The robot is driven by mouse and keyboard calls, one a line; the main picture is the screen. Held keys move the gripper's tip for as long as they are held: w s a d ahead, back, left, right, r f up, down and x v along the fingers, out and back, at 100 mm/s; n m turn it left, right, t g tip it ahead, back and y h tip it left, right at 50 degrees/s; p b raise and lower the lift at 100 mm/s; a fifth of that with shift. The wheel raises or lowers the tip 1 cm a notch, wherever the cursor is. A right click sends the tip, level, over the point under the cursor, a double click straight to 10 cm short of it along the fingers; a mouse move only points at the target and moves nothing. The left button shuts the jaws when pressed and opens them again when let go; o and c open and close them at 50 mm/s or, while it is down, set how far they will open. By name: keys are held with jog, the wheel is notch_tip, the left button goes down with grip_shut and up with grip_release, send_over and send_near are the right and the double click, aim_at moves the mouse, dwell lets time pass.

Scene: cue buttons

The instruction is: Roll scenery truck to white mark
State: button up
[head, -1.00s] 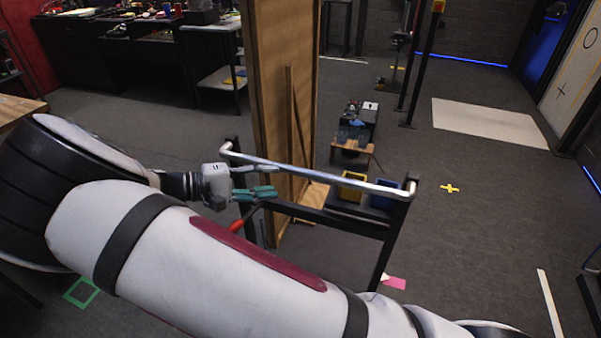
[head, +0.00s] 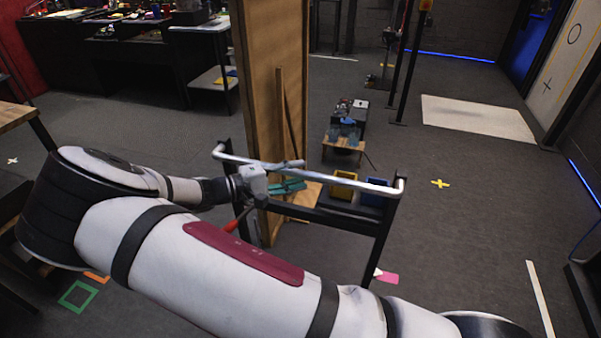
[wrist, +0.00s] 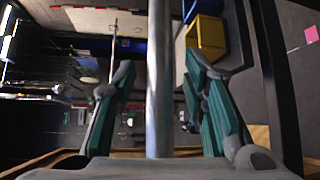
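The scenery truck is a black frame with a silver push bar (head: 345,177) across its near side and a tall wooden flat (head: 262,110) standing on it. My gripper (head: 296,173) is at the left part of the bar. In the wrist view the silver bar (wrist: 159,80) runs between the teal-padded fingers, with a gap on each side, so my gripper (wrist: 160,68) is open around it. White floor markings are a strip (head: 539,298) at right, a large rectangle (head: 478,118) at the back right and a small cross (head: 12,160) at far left. I cannot tell which is the task's mark.
A yellow bin (head: 343,186) and blue bin (head: 374,192) sit on the truck. A low wooden stand (head: 343,146) and black posts (head: 412,70) are beyond. Yellow (head: 440,183), green (head: 78,296) and pink (head: 388,279) marks lie on the floor. Floor to the right is largely open.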

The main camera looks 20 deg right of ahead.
jog(key=shift+w+d+f, duration=0.1)
jog(key=shift+d, duration=0.75)
jog(key=shift+c, duration=0.4)
grip_shut()
